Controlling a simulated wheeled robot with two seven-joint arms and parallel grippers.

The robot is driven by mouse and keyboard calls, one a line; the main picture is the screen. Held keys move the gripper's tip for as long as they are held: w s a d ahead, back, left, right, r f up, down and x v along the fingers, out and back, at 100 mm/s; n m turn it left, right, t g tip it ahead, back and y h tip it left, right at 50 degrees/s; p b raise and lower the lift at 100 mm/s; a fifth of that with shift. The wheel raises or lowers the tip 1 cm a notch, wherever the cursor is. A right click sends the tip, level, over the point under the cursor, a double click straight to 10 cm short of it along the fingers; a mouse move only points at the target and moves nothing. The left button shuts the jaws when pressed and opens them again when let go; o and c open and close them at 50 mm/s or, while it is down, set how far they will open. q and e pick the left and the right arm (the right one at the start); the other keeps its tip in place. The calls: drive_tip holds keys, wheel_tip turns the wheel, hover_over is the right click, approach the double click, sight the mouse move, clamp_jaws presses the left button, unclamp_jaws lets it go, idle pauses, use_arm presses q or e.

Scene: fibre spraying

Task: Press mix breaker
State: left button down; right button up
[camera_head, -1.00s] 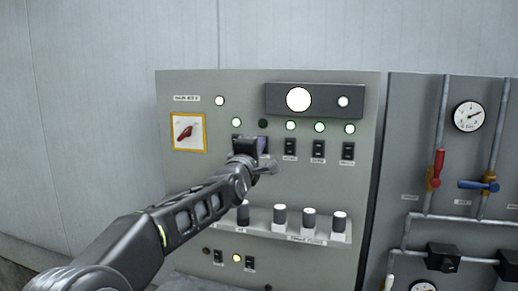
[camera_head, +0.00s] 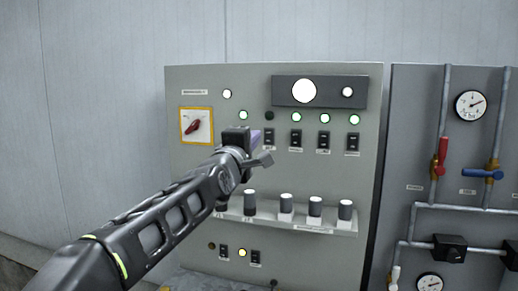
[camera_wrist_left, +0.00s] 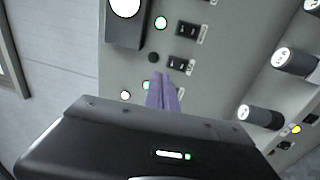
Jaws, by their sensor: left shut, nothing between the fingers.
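The grey control panel (camera_head: 205,87) has a row of black breaker switches under small round lamps. Three show clearly in the head view: one (camera_head: 295,138), one (camera_head: 323,140) and one (camera_head: 352,143). Another breaker (camera_head: 269,138), under a dark lamp, sits just right of my fingers; it also shows in the wrist view (camera_wrist_left: 182,62). The labels are too small to read, so I cannot tell which is the mix breaker. My left gripper (camera_head: 257,138) is shut and empty, its purple fingers (camera_wrist_left: 160,90) pointing at the panel left of that breaker. I cannot tell whether they touch. My right gripper is not in view.
A red rotary switch (camera_head: 197,125) on a yellow plate is at the panel's left. A ledge of knobs (camera_head: 286,204) juts out below the breakers. A grey pipe panel with a gauge (camera_head: 470,105) and red valve handle (camera_head: 441,156) stands at right.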

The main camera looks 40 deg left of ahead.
use_arm(q)
drive_tip(key=s, duration=0.1)
drive_tip(key=s+d, duration=0.1)
drive_tip(key=shift+s+r, duration=0.25)
drive_tip(key=shift+s, duration=0.1)
drive_tip(key=shift+s, duration=0.1)
